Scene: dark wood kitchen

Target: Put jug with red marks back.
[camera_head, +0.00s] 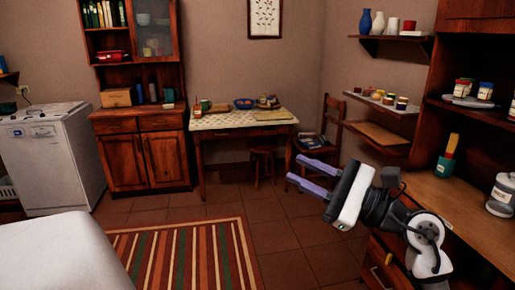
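My gripper (294,168) is held out in mid-air at the right of the view. Its two purple fingers are apart, with nothing between them. I cannot pick out a jug with red marks for certain. A grey lidded jar (500,195) stands on the wooden counter (450,199) at the right edge, partly cut off. My gripper is well apart from both.
Lower wall shelves hold several small jars (401,103). A table (240,122) with dishes stands at the back, with a stool (262,165) and a chair (318,150). A wooden cabinet (168,158) and white appliance (50,160) stand left. The striped rug (185,255) is clear.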

